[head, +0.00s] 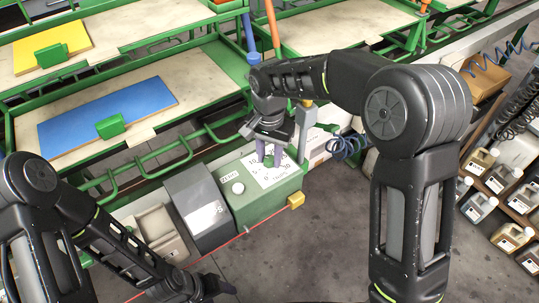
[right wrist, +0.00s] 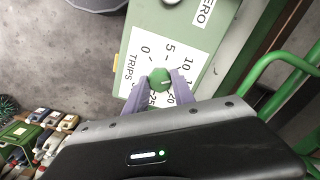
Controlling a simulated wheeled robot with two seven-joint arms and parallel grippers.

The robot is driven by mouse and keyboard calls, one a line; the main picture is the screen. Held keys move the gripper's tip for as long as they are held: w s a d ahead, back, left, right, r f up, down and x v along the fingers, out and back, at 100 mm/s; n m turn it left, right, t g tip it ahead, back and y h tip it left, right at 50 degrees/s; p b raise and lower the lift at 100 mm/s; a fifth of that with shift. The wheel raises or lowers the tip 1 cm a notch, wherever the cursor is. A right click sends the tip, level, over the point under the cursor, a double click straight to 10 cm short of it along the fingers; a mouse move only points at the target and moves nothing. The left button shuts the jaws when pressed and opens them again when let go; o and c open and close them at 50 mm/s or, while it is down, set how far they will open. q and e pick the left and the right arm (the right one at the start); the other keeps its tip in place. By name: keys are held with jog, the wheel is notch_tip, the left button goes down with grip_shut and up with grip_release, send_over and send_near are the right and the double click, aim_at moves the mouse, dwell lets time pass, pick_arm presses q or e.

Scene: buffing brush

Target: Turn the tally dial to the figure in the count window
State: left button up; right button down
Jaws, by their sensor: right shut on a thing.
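The green counter box (head: 262,208) carries a white dial plate (head: 266,169) with figures around it. In the right wrist view the plate (right wrist: 142,50) reads TRIPS, with 0, 5, 10 and 25 legible. The tally dial is a round green knob (right wrist: 159,78) with a short pale mark. My right gripper (right wrist: 161,88) is shut on the knob, one purple finger on each side. In the head view my right gripper (head: 268,158) hides the knob.
Green-framed tables with a blue panel (head: 106,112) and a yellow panel (head: 50,52) stand behind. Jugs (head: 480,207) fill the right-hand racks.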

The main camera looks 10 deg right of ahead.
aim_at(270, 158)
jog(key=m, duration=0.3)
jog(key=shift+m, duration=0.3)
jog(key=m+p, duration=0.1)
jog(key=m, duration=0.2)
jog(key=shift+r+m, duration=0.1)
jog(key=shift+m, duration=0.2)
jog(key=m+p, duration=0.1)
jog(key=m, duration=0.2)
jog(key=shift+m+p, duration=0.35)
jog(key=shift+m, duration=0.05)
jog(key=m+p, duration=0.1)
jog(key=m, duration=0.3)
jog(key=shift+p, duration=0.4)
jog(key=c, duration=1.1)
grip_release()
jog(key=shift+o, duration=0.2)
notch_tip(270, 158, up, 8)
jog(key=shift+f, duration=0.2)
